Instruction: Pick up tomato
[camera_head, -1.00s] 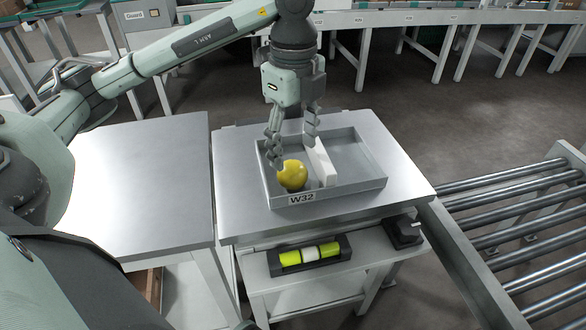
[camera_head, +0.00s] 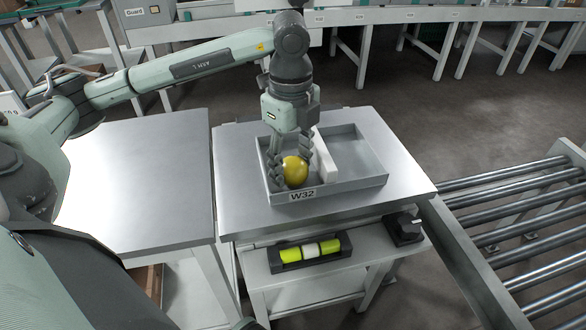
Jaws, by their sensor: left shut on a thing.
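A yellow tomato (camera_head: 295,170) sits in the left compartment of a grey tray (camera_head: 345,190) labelled W32. A white divider (camera_head: 324,158) stands upright to its right. My left gripper (camera_head: 291,172) reaches down into the tray from above, shut on the tomato with a finger on each side of it. The fingers hide part of the tomato's edges. I cannot tell whether the tomato touches the tray floor. My right gripper is not in view.
The tray stands on a metal table (camera_head: 240,215), with its right compartment empty. A holder with yellow-green and white cylinders (camera_head: 310,250) and a dark device (camera_head: 403,228) sit on the lower shelf. A roller conveyor (camera_head: 510,215) runs at the right.

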